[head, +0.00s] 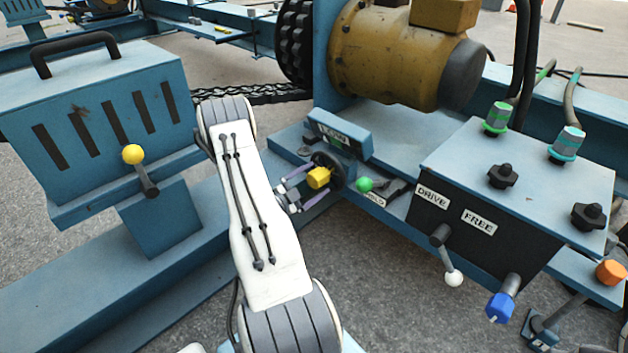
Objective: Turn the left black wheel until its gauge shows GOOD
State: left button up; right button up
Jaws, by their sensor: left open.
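The black wheel (338,168) stands on the blue frame in the middle of the head view, with a yellow knob (319,177) on its near face. My left gripper (312,181) is open, its two fingers pointing at the wheel, one on each side of the yellow knob. I cannot tell whether the fingers touch it. A small blue housing (338,133) just above the wheel has a dark window that looks like a gauge; its reading is too small to make out. My right gripper is not in view.
A green ball knob (364,184) sits just right of the wheel, by a HOLD label (373,199). A control box (510,180) with DRIVE and FREE labels stands at right. A yellow-knobbed lever (133,154) is at left. A brown motor (390,55) is behind.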

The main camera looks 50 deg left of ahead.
pick_arm(q)
jog(key=s+p, duration=0.4)
jog(key=s, duration=0.6)
jog(key=shift+d, duration=0.4)
dwell(0.6)
